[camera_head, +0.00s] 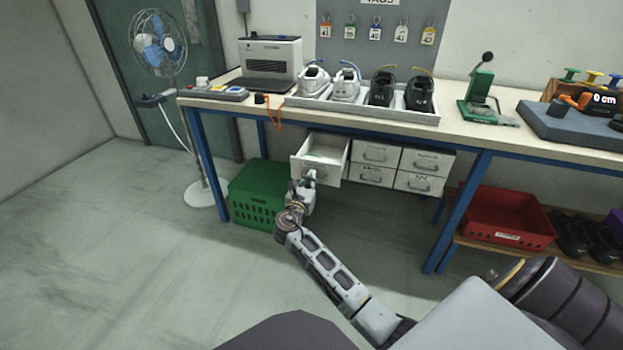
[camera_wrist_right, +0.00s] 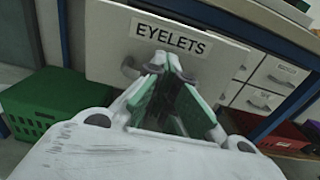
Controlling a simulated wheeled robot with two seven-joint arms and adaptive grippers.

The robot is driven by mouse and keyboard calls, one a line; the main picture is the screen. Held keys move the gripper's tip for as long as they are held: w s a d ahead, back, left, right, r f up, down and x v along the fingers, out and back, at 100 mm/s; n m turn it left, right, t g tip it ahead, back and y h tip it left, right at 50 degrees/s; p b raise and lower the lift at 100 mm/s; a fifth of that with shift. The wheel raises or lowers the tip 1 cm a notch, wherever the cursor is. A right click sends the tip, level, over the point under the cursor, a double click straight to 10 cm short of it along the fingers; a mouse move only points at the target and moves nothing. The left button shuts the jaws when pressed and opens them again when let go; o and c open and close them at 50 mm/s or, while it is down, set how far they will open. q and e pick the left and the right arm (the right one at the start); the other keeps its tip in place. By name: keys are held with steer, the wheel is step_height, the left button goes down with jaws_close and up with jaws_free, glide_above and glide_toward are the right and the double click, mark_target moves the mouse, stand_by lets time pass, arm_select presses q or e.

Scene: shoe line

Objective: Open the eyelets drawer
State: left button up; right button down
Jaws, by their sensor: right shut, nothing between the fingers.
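The eyelets drawer (camera_head: 318,160) is the upper left one in the white drawer unit under the bench. It is pulled out and its inside shows in the head view. In the right wrist view its front carries the label EYELETS (camera_wrist_right: 171,37), with a grey handle (camera_wrist_right: 130,68) below it. My right gripper (camera_head: 309,176) is at the drawer front. In the right wrist view its fingertips (camera_wrist_right: 168,63) overlap the middle of the handle. The fingers are shut with nothing between them; whether they touch the handle is hard to tell. My left gripper is not in view.
Several shut drawers (camera_head: 375,154) sit right of the open one. A green crate (camera_head: 258,192) stands on the floor at left, close to my right gripper. A blue table leg (camera_head: 458,215) and a red bin (camera_head: 508,220) are at right. The front floor is clear.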

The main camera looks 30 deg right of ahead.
steer(key=c, duration=2.2)
jaws_free()
steer(key=shift+r, duration=0.1)
steer(key=o, duration=1.9)
steer(key=v, duration=1.2)
steer(key=shift+w+m, duration=0.1)
steer(key=shift+m, duration=0.2)
